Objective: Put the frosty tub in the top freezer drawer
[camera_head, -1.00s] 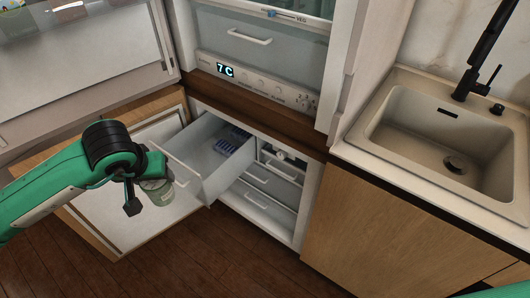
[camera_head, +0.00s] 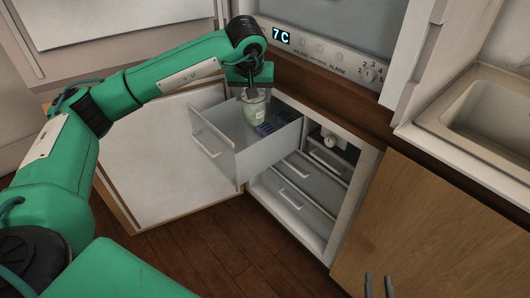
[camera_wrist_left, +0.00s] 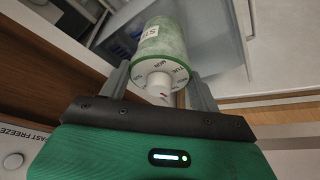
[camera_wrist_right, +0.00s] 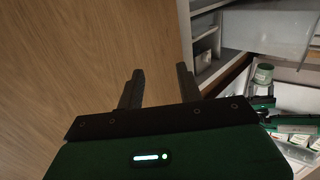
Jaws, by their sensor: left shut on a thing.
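The frosty tub (camera_head: 254,112) is a pale green, frosted cylinder. My left gripper (camera_head: 252,90) is shut on it from above and holds it over the pulled-out top freezer drawer (camera_head: 214,150). In the left wrist view the tub (camera_wrist_left: 162,42) sits between the fingers, its green-rimmed end with a white knob (camera_wrist_left: 160,82) toward me. In the head view its lower end is at or just below the drawer's rim height; contact with the drawer floor cannot be told. My right gripper (camera_wrist_right: 158,85) is open and empty near the wooden cabinet front; its fingertips also show in the head view (camera_head: 378,284).
The freezer door (camera_head: 165,165) stands open at the left. The fridge control panel (camera_head: 325,55) is above, a sink (camera_head: 490,110) at the right.

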